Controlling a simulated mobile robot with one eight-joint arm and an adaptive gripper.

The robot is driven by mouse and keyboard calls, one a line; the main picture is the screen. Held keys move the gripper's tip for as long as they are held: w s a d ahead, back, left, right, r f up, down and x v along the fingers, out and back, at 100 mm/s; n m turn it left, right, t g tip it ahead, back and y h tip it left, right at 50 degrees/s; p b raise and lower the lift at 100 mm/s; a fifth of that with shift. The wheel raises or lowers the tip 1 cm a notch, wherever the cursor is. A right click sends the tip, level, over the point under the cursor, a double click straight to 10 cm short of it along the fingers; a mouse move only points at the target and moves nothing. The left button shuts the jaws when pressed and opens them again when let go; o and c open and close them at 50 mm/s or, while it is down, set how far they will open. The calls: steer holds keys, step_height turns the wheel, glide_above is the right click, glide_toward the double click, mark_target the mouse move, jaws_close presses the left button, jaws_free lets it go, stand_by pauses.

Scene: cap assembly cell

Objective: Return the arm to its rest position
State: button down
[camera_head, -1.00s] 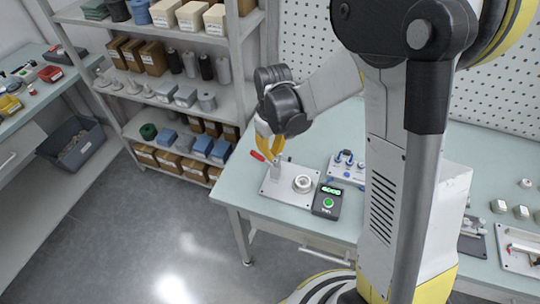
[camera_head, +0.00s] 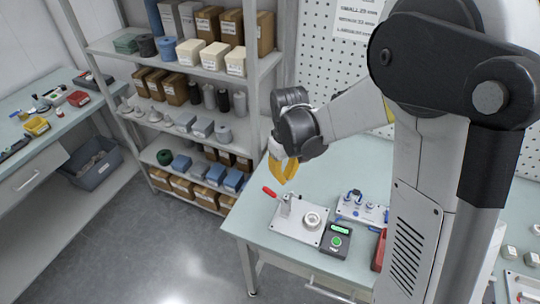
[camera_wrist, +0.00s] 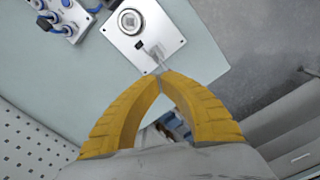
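My gripper (camera_head: 285,182) is at the end of my raised arm, above the left part of the work table (camera_head: 262,232). In the wrist view my gripper's yellow fingers (camera_wrist: 163,76) meet at their tips, with nothing visible held between them. Below is a metal fixture plate (camera_head: 288,231) with a round white ring part (camera_head: 312,220) and a clamp with a red handle (camera_head: 269,191). The plate also shows in the wrist view (camera_wrist: 165,38), where the fingertips overlap the clamp's end; I cannot tell the exact gap.
A control box (camera_head: 337,241) with a green button stands right of the plate. A blue-and-grey fixture (camera_head: 362,210) is behind it. A shelf rack (camera_head: 250,60) with boxes stands at the back left, close to my arm. The floor (camera_head: 190,262) left of the table is clear.

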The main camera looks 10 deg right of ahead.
steer(key=s+d+r+m+t+b, duration=0.1)
steer(key=s+r+m+t+b, duration=0.1)
steer(key=s+b, duration=0.3)
steer(key=s+d+r+m+t+b, duration=0.1)
steer(key=s+r+m+t+b, duration=0.1)
steer(key=s+t+b, duration=0.3)
steer(key=s+b, duration=0.1)
steer(key=s, duration=0.3)
steer(key=shift+s+d+m, duration=0.35)
steer(key=shift+s+m, duration=0.05)
